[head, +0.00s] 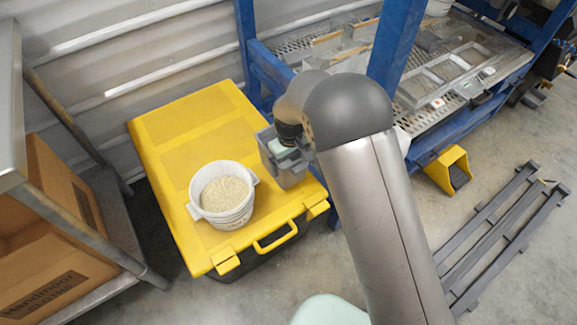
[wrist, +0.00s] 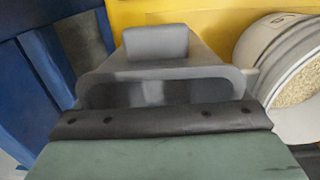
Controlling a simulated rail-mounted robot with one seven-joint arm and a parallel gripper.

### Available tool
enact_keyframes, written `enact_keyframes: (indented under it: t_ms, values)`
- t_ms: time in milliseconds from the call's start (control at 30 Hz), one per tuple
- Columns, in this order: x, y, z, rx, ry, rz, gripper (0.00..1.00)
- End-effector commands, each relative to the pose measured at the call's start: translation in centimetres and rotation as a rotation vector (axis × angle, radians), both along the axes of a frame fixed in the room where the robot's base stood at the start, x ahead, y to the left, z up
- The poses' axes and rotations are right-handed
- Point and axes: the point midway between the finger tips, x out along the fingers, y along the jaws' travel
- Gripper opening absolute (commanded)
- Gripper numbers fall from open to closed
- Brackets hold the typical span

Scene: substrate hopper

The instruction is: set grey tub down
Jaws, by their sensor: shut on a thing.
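The grey tub (head: 286,175) is beside the right edge of the yellow lid (head: 180,135) of a large chest in the head view. My gripper (head: 288,148) is shut on the tub at its upper part. In the wrist view the tub (wrist: 150,72) sits right past the dark finger pad (wrist: 160,120), with the yellow lid behind it. The part of the tub's inside that shows looks empty. Whether its base touches the lid cannot be told. My arm hides part of the area right of it.
A white bucket (head: 226,212) of pale granules stands on the lid, left of the tub. A blue frame (head: 395,45) with a mesh deck rises at the right. A metal shelf with a cardboard box (head: 45,230) is at the left. The lid's back left is clear.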

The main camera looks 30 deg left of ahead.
Motion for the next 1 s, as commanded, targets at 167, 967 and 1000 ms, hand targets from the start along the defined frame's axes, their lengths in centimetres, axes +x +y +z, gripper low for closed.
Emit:
enact_keyframes:
  t_ms: [167,967,1000]
  values:
    - [1.1,1.0,-1.6,0.002,-0.001,-0.001,0.53]
    - [1.5,1.4,-5.7,0.002,-0.001,0.0,1.0]
    - [1.5,1.4,-5.7,0.002,-0.001,0.0,1.0]
